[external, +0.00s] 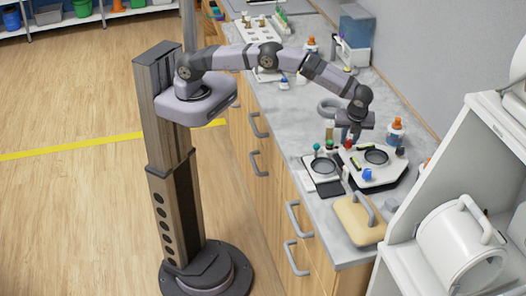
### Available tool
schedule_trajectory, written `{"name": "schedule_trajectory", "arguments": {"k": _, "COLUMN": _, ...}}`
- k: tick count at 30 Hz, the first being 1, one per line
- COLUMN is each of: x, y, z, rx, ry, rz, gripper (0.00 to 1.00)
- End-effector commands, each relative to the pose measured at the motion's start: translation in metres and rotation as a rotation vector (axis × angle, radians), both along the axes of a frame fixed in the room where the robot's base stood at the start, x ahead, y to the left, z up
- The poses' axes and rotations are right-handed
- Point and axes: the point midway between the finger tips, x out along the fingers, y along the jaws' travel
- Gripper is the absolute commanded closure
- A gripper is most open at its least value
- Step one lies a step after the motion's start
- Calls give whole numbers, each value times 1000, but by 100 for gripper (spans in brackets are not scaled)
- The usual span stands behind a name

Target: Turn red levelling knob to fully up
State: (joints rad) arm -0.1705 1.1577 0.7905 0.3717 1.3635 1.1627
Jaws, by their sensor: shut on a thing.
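A white device with a dark base (388,180) stands on the grey counter, with a round dark dish (376,157) on its top. A blue knob (367,174) sits at its front. The small red levelling knob (347,144) shows at the device's back left corner, right at the tips of my gripper (350,139). My gripper points down from above and is shut on this red knob. The fingers are small and dark here, and they hide part of the knob. How far the knob is turned cannot be told.
A second, smaller plate with a round dish (323,167) and coloured knobs stands just left. A tan board with a grey handle (361,218) lies in front. An orange-capped bottle (395,133) stands behind right. A white shelf unit (440,165) rises at the right.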

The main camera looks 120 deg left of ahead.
Motion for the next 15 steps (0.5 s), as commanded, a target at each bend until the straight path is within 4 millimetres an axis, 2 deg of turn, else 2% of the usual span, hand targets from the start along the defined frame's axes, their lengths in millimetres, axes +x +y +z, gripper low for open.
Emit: {"name": "schedule_trajectory", "arguments": {"k": 15, "x": 0, "y": 0, "z": -2, "rx": -2, "ry": 5, "rz": 142, "gripper": 100}}
